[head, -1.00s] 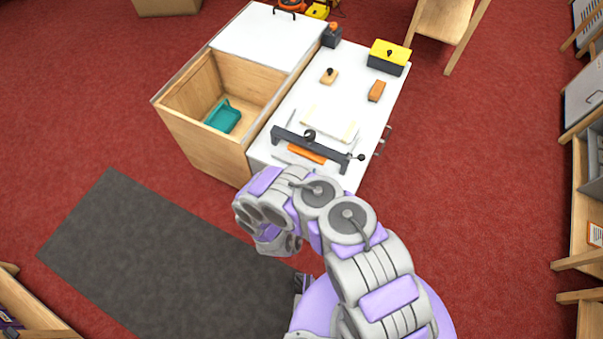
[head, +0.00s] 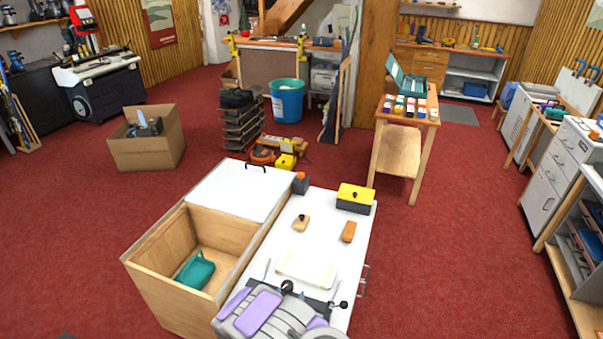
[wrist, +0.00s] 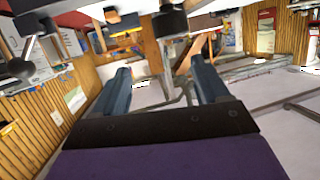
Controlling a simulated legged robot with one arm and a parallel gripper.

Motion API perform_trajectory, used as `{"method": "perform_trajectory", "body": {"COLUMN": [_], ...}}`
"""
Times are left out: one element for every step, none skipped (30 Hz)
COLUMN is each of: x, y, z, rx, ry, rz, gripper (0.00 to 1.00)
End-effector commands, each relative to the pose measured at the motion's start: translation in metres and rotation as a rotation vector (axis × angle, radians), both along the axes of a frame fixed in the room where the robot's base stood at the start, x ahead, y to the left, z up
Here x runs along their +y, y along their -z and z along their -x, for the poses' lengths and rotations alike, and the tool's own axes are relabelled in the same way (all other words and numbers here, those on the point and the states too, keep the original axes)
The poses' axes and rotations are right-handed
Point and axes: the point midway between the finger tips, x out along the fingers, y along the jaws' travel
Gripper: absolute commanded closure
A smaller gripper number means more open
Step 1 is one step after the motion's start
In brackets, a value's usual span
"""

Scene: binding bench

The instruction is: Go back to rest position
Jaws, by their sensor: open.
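My gripper (wrist: 163,85) shows in the wrist view with its two blue-grey fingers apart and nothing between them. Its dark mount and purple casing fill the bottom of that view. In the head view only grey and purple links of my arm show at the bottom middle, in front of the near end of the white bench (head: 328,240). The fingers are hidden there. Dark round knobs hang close at the top of the wrist view, and the room lies beyond.
The bench bears a press bar (head: 315,304), pale strips, a wooden block, an orange-brown block (head: 349,232) and a yellow-lidded box (head: 355,198). A cardboard box (head: 147,150) and small table (head: 400,150) stand behind. Red floor is open around.

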Motion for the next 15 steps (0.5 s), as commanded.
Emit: {"method": "perform_trajectory", "body": {"x": [-0.004,-0.007,-0.01,-0.012,-0.015,-0.019,-0.021,-0.023,-0.027,-0.029,-0.032,-0.035,-0.037,-0.04,-0.044], "y": [-0.012,-0.017,-0.024,-0.029,-0.035,-0.042,-0.047,-0.053,-0.061,-0.066,-0.073,-0.081,-0.087,-0.093,-0.102], "z": [-0.01,-0.015,-0.02,-0.023,-0.026,-0.029,-0.03,-0.032,-0.034,-0.034,-0.036,-0.035,-0.035,-0.034,-0.032], "rx": [0.027,0.046,0.076,0.098,0.119,0.149,0.171,0.194,0.221,0.245,0.263,0.296,0.316,0.338,0.368], "ry": [0.012,0.018,0.025,0.03,0.036,0.04,0.044,0.045,0.049,0.052,0.054,0.056,0.057,0.057,0.056], "rz": [-0.013,-0.019,-0.029,-0.034,-0.04,-0.049,-0.054,-0.061,-0.069,-0.076,-0.083,-0.093,-0.098,-0.104,-0.11], "gripper": [0.26,0.26,0.26,0.26,0.26,0.26,0.26,0.26,0.26,0.26,0.26,0.26,0.26,0.26,0.26]}}
